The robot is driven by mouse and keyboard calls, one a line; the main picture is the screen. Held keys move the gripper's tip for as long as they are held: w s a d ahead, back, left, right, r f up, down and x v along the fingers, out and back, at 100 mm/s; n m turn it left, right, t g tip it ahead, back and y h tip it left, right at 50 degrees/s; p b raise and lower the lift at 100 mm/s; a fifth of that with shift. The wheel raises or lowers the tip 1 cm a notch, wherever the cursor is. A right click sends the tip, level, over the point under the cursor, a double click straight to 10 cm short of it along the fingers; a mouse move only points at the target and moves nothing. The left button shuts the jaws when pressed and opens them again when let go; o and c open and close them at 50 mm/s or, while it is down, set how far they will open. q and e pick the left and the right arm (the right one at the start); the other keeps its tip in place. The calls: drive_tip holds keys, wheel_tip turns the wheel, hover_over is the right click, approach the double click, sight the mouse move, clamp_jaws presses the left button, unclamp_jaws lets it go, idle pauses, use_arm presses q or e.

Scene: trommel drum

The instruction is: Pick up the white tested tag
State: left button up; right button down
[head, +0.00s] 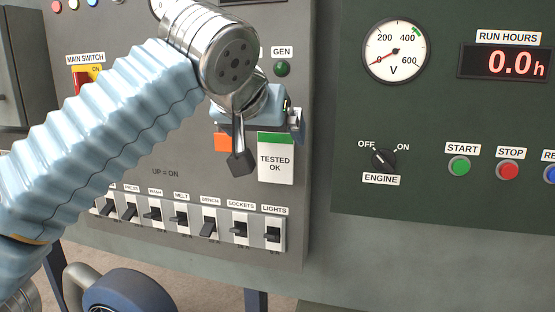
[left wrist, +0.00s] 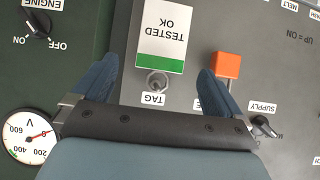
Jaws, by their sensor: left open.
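The white tested tag (head: 275,165) hangs on the grey switch panel. It has a green strip along its top and reads TESTED OK. It also shows upside down in the left wrist view (left wrist: 162,42), beside a small metal peg (left wrist: 157,82) labelled TAG. My left gripper (head: 268,143) is open in front of the panel, above the tag in the head view. In the left wrist view its blue fingers (left wrist: 157,67) stand on either side of the tag, apart from it. In the head view the arm and wrist hide the peg. My right gripper is not in view.
An orange block (left wrist: 228,65) sits on the panel beside the tag, close to one finger; it also shows in the head view (head: 222,142). A SUPPLY knob (left wrist: 264,127) is nearby. Breaker switches (head: 209,225) line up below. A green engine panel (head: 450,120) stands to the right.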

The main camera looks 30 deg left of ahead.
use_arm(q)
drive_tip(key=x, duration=0.5)
drive_tip(key=shift+w+a, duration=0.2)
drive_tip(key=shift+w, duration=0.1)
drive_tip(key=c, duration=1.1)
drive_tip(key=shift+o, duration=0.2)
drive_tip(key=shift+r, duration=0.15)
drive_tip(key=shift+r, duration=0.3)
drive_tip(key=b, duration=0.2)
approach(275, 137)
drive_tip(key=s+d+f, duration=0.2)
drive_tip(key=s+f, duration=0.2)
drive_tip(key=s, duration=0.6)
drive_tip(key=shift+s+d+f, duration=0.15)
drive_tip(key=shift+s+f, duration=0.05)
drive_tip(key=shift+s, duration=0.05)
drive_tip(key=shift+r+p, duration=0.4)
drive_tip(key=shift+p, duration=0.2)
